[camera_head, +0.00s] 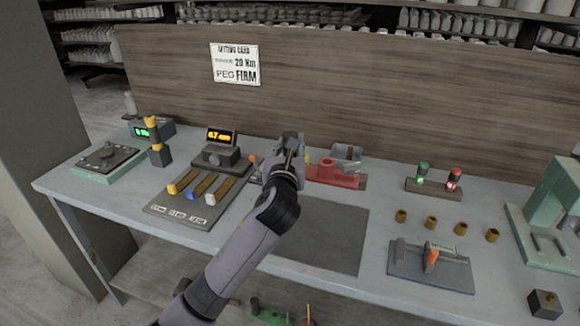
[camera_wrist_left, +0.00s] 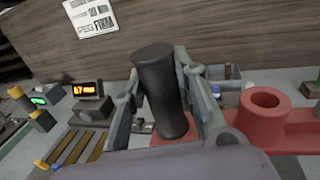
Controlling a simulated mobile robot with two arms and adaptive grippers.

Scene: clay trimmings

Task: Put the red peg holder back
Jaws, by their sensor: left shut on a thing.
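The red peg holder (camera_head: 333,173) is at the back middle of the bench, just right of my left gripper (camera_head: 291,152). In the left wrist view the red peg holder (camera_wrist_left: 290,133) has a round open socket at its right part. My left gripper (camera_wrist_left: 168,100) is shut around an upright, slightly tilted dark cylinder (camera_wrist_left: 160,85). The cylinder's lower end meets the left part of the red holder; I cannot tell whether the two are joined. My gripper and forearm hide the holder's left end in the head view. My right gripper is not in view.
A dark mat (camera_head: 325,238) lies bare in front of the holder. A slider panel (camera_head: 165,212) with a lit display (camera_head: 221,137) stands left. A grey bin (camera_head: 347,153) is behind. Right are green and red lamps (camera_head: 437,187), several brown cylinders and a grey fixture (camera_head: 415,266).

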